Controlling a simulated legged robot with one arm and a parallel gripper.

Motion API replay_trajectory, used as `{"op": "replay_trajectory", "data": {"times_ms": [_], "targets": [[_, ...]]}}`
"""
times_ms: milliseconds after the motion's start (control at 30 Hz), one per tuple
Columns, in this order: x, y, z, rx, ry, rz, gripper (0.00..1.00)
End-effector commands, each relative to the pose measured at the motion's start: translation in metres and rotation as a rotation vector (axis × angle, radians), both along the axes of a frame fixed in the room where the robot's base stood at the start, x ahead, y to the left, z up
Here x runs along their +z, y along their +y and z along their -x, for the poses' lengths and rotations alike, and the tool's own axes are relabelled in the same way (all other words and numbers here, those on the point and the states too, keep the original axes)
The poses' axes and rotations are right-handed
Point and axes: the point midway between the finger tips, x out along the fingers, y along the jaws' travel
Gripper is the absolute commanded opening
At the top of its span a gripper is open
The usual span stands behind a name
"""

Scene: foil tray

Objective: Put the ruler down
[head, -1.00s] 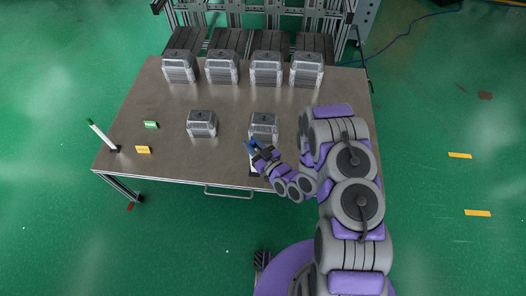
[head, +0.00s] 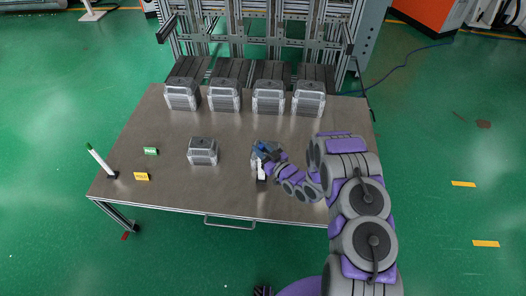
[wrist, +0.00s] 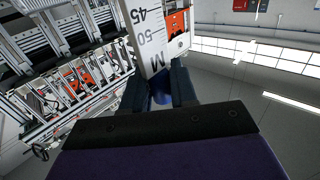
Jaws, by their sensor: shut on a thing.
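In the head view my gripper (head: 264,153) is over the right front part of the table (head: 170,195). A small white patch shows just below it there; I cannot tell whether this is the ruler. My gripper and wrist hide most of the front right silvery box.
Another silvery box (head: 203,150) stands left of my gripper. A row of several boxes (head: 225,96) lines the back. A green sign (head: 151,151), a yellow sign (head: 142,176) and a white post (head: 100,162) stand at the left. Bare tabletop lies between.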

Motion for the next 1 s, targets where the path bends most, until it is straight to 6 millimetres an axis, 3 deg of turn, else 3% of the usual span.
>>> {"op": "replay_trajectory", "data": {"times_ms": [100, 333, 567, 767, 800, 1000], "targets": [[-0.001, -0.004, -0.015, 0.000, -0.004, -0.002, 0.00], [-0.002, -0.006, -0.028, -0.001, -0.002, -0.002, 0.00], [-0.036, -0.005, -0.028, -0.002, 0.000, 0.000, 0.00], [-0.037, -0.005, -0.027, 0.000, -0.001, 0.001, 0.00], [-0.037, -0.005, -0.027, 0.000, 0.000, 0.001, 0.28], [-0.037, -0.006, -0.027, 0.000, 0.001, -0.001, 0.47]]}}
